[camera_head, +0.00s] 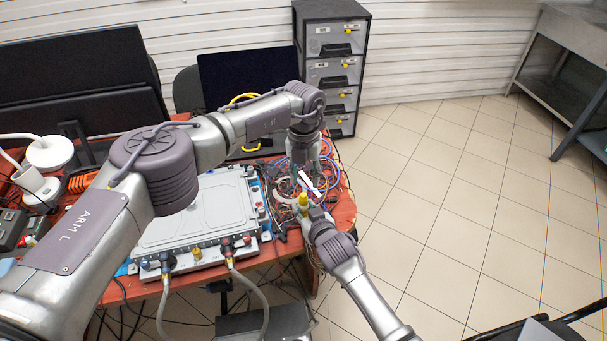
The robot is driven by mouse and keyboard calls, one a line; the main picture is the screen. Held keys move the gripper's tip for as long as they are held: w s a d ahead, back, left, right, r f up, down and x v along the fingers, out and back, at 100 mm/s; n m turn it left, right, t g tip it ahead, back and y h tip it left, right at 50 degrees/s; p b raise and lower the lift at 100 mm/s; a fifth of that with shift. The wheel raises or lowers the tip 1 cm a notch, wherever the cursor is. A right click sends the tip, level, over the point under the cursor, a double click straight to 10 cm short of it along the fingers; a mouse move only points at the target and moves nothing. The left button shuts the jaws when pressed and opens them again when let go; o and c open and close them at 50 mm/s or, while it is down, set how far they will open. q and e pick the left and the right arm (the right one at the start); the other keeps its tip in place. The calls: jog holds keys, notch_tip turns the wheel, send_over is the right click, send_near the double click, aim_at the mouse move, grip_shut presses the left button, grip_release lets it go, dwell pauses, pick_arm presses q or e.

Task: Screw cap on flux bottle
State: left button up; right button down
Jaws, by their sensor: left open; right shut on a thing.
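My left gripper (306,183) points down over the right end of the table, with its fingers apart. A small white elongated piece (309,183) shows at its fingertips; I cannot tell whether it is touched. My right gripper (306,209) comes from the lower right, just below the left one, and is shut on a small yellow item (303,199) at the table's edge. The yellow item stands roughly upright. Whether it is the flux bottle or its cap is too small to tell. No separate bottle or cap can be made out.
Tangled red and blue cables (336,176) lie around the grippers on the orange-red table (345,212). A large grey flat unit (215,207) with hose fittings lies to the left. A drawer cabinet (333,60) stands behind. Tiled floor on the right is open.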

aim_at(304, 194)
pick_arm(q)
jog(key=n, duration=0.4)
jog(key=shift+r, duration=0.15)
jog(key=n, duration=0.5)
jog(key=shift+s+a+n, duration=0.15)
jog(key=shift+a+n, duration=0.05)
jog(key=shift+n, duration=0.1)
jog(key=shift+f, duration=3.95)
grip_shut()
jog(key=m, duration=0.3)
jog(key=shift+m, duration=0.3)
